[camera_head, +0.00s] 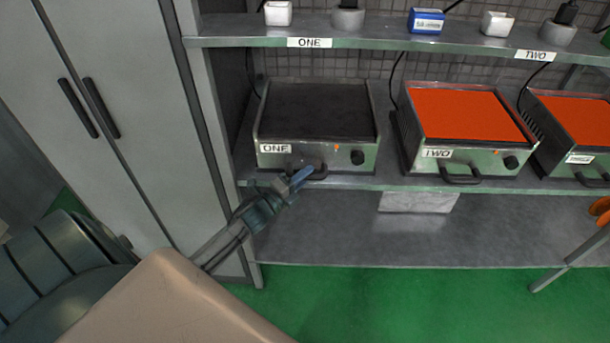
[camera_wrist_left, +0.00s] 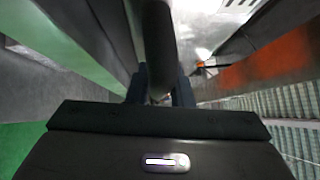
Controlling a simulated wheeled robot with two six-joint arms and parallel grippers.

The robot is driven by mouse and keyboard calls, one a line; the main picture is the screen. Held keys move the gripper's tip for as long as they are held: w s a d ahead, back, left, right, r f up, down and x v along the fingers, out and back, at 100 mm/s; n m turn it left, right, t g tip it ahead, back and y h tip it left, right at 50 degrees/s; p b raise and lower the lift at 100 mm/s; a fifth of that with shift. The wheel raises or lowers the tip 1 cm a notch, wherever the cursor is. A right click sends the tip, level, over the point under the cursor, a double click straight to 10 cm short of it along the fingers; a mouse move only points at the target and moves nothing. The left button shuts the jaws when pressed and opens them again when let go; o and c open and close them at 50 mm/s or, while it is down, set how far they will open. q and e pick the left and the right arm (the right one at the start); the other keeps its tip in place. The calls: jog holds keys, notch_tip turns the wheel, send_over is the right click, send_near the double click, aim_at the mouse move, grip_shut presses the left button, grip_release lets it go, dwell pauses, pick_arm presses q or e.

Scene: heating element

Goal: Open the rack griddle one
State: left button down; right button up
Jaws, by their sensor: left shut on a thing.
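The griddle labelled ONE (camera_head: 318,112) stands on the middle shelf, with a dark top plate, a metal front and a black knob at its right. A dark handle (camera_head: 318,174) sticks out low on its front. My left gripper (camera_head: 299,178) is at this handle and shut on it. In the left wrist view the handle (camera_wrist_left: 159,45) is a dark bar running between the two fingers. The front below the label is partly hidden by the gripper. No rack shows pulled out. My right gripper is in neither view.
Griddle TWO (camera_head: 468,117) and another griddle (camera_head: 575,120), both with orange tops, stand to the right. An upper shelf (camera_head: 390,38) carries small boxes and plugs. A grey cabinet (camera_head: 110,110) is at the left. The green floor (camera_head: 400,305) in front is clear.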

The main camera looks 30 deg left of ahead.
pick_arm(q)
jog(key=s+d+p, duration=0.1)
jog(key=s+d, duration=0.8)
jog(key=s, duration=0.6)
jog(key=shift+d, duration=0.15)
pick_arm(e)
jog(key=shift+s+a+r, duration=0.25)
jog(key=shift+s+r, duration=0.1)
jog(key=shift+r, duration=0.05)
pick_arm(q)
jog(key=shift+s, duration=0.1)
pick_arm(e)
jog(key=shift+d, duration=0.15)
pick_arm(q)
jog(key=c, duration=1.4)
grip_release()
jog(key=shift+o, duration=0.5)
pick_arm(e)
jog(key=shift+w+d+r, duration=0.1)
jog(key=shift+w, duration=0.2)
